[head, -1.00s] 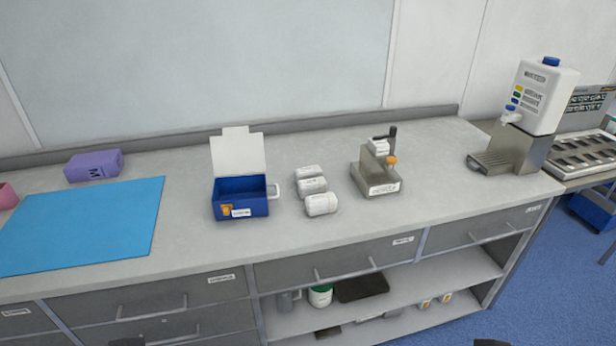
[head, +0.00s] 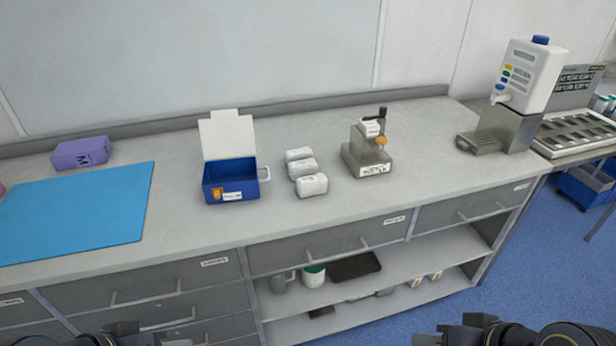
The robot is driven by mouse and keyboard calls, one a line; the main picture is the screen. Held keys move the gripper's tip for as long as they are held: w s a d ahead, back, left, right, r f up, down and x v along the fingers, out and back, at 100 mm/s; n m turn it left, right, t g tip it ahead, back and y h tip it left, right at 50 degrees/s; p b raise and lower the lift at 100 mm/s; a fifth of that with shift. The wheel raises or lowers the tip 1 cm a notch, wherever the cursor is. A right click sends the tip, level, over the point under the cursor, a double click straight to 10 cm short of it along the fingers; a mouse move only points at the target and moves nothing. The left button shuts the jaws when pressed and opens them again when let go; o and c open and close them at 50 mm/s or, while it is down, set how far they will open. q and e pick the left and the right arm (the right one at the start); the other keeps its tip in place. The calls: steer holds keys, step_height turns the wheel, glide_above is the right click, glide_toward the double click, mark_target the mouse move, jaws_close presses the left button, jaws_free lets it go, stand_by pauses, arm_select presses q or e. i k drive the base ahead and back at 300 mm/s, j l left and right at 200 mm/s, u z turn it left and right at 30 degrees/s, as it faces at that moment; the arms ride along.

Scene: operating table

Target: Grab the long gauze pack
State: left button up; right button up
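Several white packs lie in a short row on the grey counter, between the blue box and the metal device. The nearest pack (head: 312,185) looks the largest; the middle pack (head: 303,168) and the far pack (head: 298,154) lie behind it. I cannot tell for sure which one is the long gauze pack. My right gripper (head: 445,335) and my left gripper (head: 140,330) show only in part at the bottom edge, well below and in front of the counter, apart from the packs. Their fingers are not clear enough to judge.
A blue box (head: 222,193) with its white lid up stands left of the packs. A metal device (head: 368,160) stands to their right. A blue mat (head: 75,212), purple box (head: 82,153) and white dispenser (head: 532,75) are farther off. The counter in front of the packs is clear.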

mark_target(303, 153)
steer(key=i+l, duration=0.55)
steer(key=l, duration=0.2)
steer(key=i+l+u, duration=0.15)
steer(key=l+u, duration=0.15)
steer(key=i+l+u, duration=0.15)
steer(key=l+u, duration=0.2)
steer(key=i+l+u, duration=0.1)
steer(key=l+u, duration=0.2)
steer(key=i+l+u, duration=0.1)
steer(key=l+u, duration=0.2)
steer(key=u, duration=1.3)
